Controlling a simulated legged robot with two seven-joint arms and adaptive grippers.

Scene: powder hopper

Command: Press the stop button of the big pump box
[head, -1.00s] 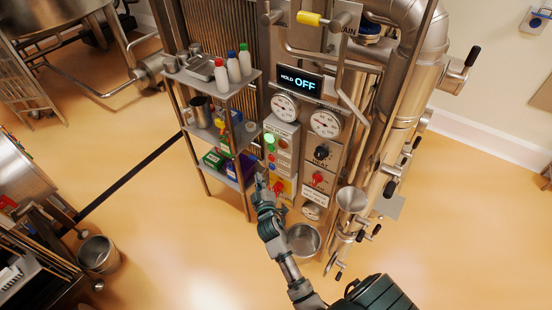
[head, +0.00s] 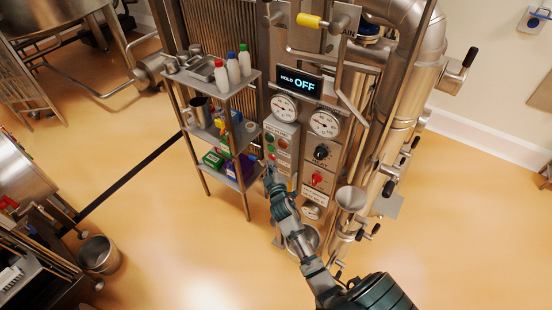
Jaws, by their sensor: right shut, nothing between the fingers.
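The big pump box (head: 291,131) is a narrow grey panel below the left round gauge, with small round coloured buttons and lamps on its front. A green lamp (head: 269,138) at its upper left looks dull. My right gripper (head: 268,167) is shut and empty, with its tips at the lower left of the box's front, by the lower buttons. The gripper and wrist hide the lower part of the box. I cannot tell whether the tips touch a button. My left gripper is not in view.
A display (head: 301,82) reads HOLD OFF. A steel shelf (head: 213,92) with bottles and boxes stands close on the left. To the right are a panel with a black knob (head: 321,152) and a red knob (head: 317,178), a funnel (head: 351,198) and pipes. Open floor lies in front.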

